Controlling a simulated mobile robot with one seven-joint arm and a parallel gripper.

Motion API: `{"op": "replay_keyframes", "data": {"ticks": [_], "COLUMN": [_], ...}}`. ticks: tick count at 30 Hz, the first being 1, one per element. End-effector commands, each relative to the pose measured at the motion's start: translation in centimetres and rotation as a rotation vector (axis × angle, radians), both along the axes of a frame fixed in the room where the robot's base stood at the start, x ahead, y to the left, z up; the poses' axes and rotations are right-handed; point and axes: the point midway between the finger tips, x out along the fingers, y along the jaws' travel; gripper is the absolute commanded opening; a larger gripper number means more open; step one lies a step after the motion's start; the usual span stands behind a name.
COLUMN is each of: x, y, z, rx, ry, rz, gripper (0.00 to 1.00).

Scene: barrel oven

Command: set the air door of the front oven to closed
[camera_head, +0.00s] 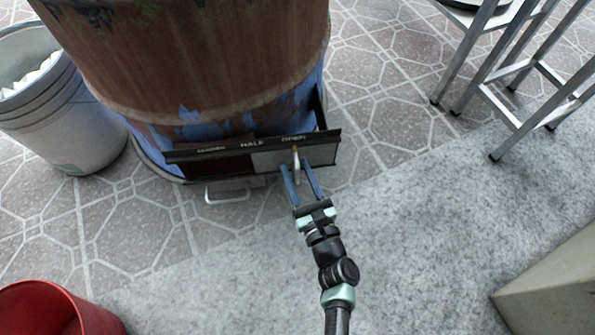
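The front oven (200,60) is a rusty brown barrel with a worn blue base. Its air door (270,161) is a light grey sliding plate in a dark frame (185,157) low on the front. The frame bears a label at the left that looks like CLOSED, then HALF and OPEN. The plate covers the right part, and a dark reddish area shows at the left. An upright handle (296,164) with a yellowish tip stands under OPEN. My gripper (295,168) has its two blue fingers apart, one on each side of the handle. I cannot tell whether either touches it.
A grey bucket (75,125) with pale contents stands left of the oven. A red bucket (55,310) is at the lower left. Metal-legged furniture (480,60) stands at the upper right, and a beige block (555,275) at the lower right. A metal handle (227,197) sits below the frame.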

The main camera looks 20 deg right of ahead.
Motion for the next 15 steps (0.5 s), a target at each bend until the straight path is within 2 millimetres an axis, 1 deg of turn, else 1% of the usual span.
{"op": "replay_keyframes", "data": {"ticks": [1,7,8,15], "x": [-0.01,-0.03,-0.03,-0.05], "y": [0.00,-0.01,-0.01,-0.02], "z": [0.00,-0.01,-0.02,-0.03], "rx": [0.000,0.000,0.000,0.000], "ry": [0.000,0.000,0.000,0.000], "rz": [0.000,0.000,0.000,0.000], "gripper": [0.37,0.01,0.00,0.00]}}
